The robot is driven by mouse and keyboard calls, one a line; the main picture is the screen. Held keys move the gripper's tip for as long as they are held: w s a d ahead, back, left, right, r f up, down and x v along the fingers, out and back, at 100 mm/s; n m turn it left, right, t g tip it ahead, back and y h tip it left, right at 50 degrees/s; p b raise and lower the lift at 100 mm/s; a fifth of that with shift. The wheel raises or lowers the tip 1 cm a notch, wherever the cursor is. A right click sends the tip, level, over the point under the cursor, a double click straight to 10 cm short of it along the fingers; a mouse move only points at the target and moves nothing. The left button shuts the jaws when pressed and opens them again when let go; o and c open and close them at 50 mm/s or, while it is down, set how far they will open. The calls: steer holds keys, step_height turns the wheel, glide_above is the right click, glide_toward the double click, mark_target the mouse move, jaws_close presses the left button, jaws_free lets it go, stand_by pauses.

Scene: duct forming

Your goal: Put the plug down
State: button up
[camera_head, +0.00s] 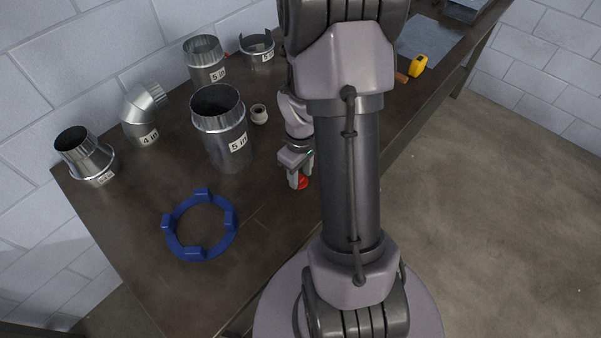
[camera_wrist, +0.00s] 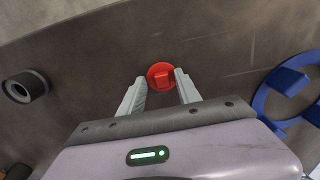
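The red round plug (camera_head: 303,182) is at the bench top below my gripper in the head view. In the wrist view the plug (camera_wrist: 161,76) shows as a red disc with a raised block on its face, between and just beyond my fingertips. My gripper (camera_wrist: 160,84) points down, its two fingers spread with a visible gap on each side of the plug's block. In the head view my gripper (camera_head: 297,180) partly hides the plug. It looks to rest on the bench, though its underside is hidden.
A blue ring (camera_head: 171,238) with raised blocks lies left of my gripper. A tall 5 in duct (camera_head: 226,145), a 4 in elbow (camera_head: 141,115), other metal duct pieces and a small pale ring (camera_head: 259,115) stand behind. A yellow tape measure (camera_head: 418,66) lies far right.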

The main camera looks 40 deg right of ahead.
mark_target(300, 177)
step_height(300, 177, up, 12)
steer(key=p, duration=0.5)
steer(key=w+a+r+m+t, duration=0.1)
steer(key=a+r+m+t, duration=0.1)
steer(key=a+r, duration=0.75)
steer(key=s+a+r+m+t+y, duration=0.1)
steer(key=s+a+r+m+t, duration=0.1)
steer(key=s+a+r, duration=0.4)
steer(key=s+a+r+m+t+y, duration=0.1)
steer(key=s+a+r+t, duration=0.15)
steer(key=a, duration=0.65)
step_height(300, 177, down, 7)
steer(key=b, duration=0.7)
steer(key=shift+w+d+g+b, duration=0.15)
steer(key=shift+d+g+b, duration=0.1)
steer(key=shift+g+b, duration=0.1)
